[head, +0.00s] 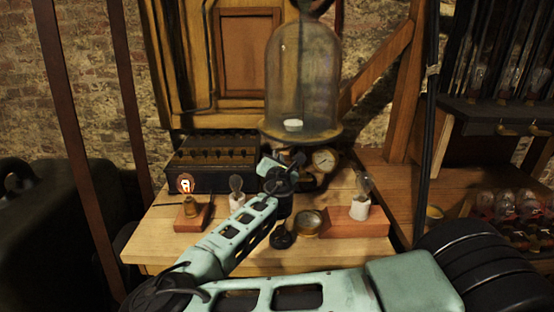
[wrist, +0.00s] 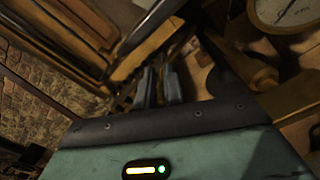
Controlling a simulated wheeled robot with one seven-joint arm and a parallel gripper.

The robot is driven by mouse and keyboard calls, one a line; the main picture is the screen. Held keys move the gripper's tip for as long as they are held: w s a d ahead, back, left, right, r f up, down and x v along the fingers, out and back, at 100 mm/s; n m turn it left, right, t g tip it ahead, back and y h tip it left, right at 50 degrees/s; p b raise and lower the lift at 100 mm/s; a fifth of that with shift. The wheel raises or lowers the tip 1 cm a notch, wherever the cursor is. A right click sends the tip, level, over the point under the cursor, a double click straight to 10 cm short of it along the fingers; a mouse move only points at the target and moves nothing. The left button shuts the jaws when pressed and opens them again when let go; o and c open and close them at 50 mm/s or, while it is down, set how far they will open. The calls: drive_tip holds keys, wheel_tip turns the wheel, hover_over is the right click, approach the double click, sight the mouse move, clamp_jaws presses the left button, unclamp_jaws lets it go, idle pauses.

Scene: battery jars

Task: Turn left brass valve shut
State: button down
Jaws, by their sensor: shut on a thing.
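A glass bell jar (head: 303,80) stands on a round brass plate (head: 270,131) in the head view. My gripper (head: 294,160) is just under the left part of this plate, left of a round gauge (head: 324,160). In the wrist view, the two dark fingers of my gripper (wrist: 159,80) stand close together, shut on a small part that they mostly hide. From its place under the plate I take that part to be the left brass valve; its handle angle cannot be made out. The gauge (wrist: 286,12) shows at the wrist view's top right.
A lit bulb (head: 186,184) on a wood block stands at the table's left. An unlit bulb (head: 237,184) stands by my forearm, and another (head: 363,186) on a reddish block at right. A dark box (head: 213,162) stands behind. A small brass dial (head: 308,223) lies in front.

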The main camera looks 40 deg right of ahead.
drive_tip(key=c, duration=1.5)
unclamp_jaws()
drive_tip(key=b+v, duration=0.2)
drive_tip(key=v, duration=1.5)
drive_tip(key=shift+s, duration=0.2)
drive_tip(key=shift+a, duration=0.15)
